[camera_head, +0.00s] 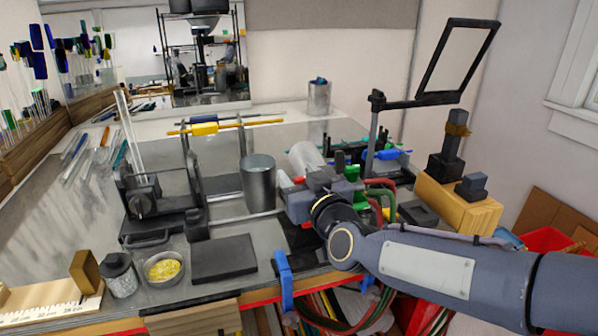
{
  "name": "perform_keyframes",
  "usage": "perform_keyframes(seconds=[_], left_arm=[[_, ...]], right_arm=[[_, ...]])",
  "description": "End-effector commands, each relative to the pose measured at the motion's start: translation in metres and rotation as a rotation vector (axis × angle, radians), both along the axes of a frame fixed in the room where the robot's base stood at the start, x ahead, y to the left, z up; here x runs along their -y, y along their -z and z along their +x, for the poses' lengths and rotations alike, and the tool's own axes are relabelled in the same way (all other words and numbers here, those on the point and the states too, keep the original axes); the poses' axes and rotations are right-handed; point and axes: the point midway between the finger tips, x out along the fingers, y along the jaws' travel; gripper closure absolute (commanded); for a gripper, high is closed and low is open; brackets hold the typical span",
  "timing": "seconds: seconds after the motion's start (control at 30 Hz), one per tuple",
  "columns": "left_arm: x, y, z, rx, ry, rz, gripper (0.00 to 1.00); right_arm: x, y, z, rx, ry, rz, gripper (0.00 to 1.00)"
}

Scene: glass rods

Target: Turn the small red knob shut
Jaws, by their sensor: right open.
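The glassworking burner (305,159) stands at the middle right of the bench, its pale barrel pointing up and left. Red and green hoses (381,196) run from its right side. A small red piece (298,180) shows at the burner's left side, close to my right gripper; it may be the red knob, but it is too small to be sure. My right gripper (308,188) reaches in from the right, at the burner's lower front. Its jaws are open, and the grey burner parts blend with its fingers, so contact cannot be told. My left gripper is out of view.
A grey metal cup (258,183) stands left of the burner. A dark flat block (223,259) and a bowl of yellow bits (163,268) lie at the front. A yellow block (458,203) and a framed screen on an arm (459,57) stand right.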

Motion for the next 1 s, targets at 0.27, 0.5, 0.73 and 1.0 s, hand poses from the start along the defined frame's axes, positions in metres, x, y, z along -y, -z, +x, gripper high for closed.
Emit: perform_keyframes(seconds=[0.27,0.5,0.73,1.0], left_arm=[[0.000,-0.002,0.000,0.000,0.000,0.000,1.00],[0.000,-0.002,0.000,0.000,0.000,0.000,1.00],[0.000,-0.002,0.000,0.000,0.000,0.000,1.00],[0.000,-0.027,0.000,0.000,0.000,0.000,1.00]], right_arm=[[-0.005,0.000,0.010,0.000,-0.001,0.001,0.53],[-0.005,0.000,0.010,0.000,-0.001,0.001,0.67],[-0.005,0.000,0.010,0.000,-0.001,0.001,0.97],[-0.006,-0.005,0.010,-0.008,0.080,0.016,0.97]])
